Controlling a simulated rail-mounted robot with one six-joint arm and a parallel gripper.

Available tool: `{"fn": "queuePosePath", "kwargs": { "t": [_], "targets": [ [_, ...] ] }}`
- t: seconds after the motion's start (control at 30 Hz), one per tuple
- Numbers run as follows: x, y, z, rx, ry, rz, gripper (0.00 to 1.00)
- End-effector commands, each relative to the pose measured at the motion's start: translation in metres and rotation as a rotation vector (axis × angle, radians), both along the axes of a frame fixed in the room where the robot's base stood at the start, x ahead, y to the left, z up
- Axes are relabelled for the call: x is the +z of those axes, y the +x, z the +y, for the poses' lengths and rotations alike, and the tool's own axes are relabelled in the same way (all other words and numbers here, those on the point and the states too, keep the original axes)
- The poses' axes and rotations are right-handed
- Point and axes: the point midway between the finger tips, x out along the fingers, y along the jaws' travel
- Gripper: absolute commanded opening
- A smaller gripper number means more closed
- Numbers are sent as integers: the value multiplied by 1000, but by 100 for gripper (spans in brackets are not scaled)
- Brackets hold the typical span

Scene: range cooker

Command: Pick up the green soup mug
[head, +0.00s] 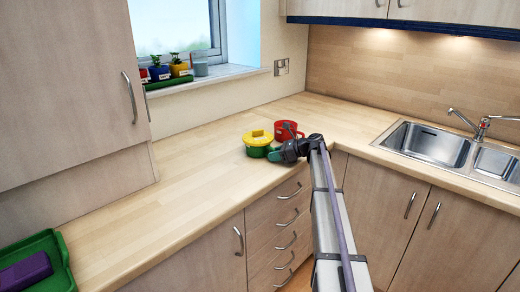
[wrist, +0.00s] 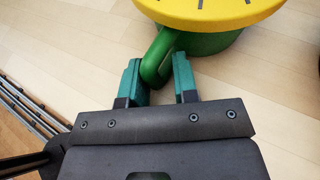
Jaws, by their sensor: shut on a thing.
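The green soup mug (head: 257,152) has a yellow lid on top. It is upright at the worktop, near its front edge by the inner corner; I cannot tell whether it touches the surface. In the wrist view the green mug body (wrist: 212,43) shows under the yellow lid (wrist: 210,12), cut off by the top edge. My gripper (wrist: 159,72) is shut on the mug's green handle, one teal finger on each side of it. In the head view my gripper (head: 275,155) reaches the mug from the right and partly hides it.
A red mug (head: 287,130) stands close behind the green one to the right. A steel sink (head: 432,145) with a tap is at the right. A green tray (head: 58,258) holding a purple object is at the front left. The worktop (head: 180,165) between is clear.

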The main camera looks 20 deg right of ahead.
Motion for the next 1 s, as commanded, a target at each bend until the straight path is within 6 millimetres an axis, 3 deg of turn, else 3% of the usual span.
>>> {"fn": "queuePosePath", "kwargs": {
  "t": [0.13, 0.67, 0.83, 1.0],
  "targets": [
    [0, 0, 0, 1, 0, 0, 0],
    [1, 0, 0, 1, 1, 0, 0],
    [22, 0, 0, 1, 1, 0, 0],
    [63, 0, 0, 1, 1, 0, 0]
  ]
}}
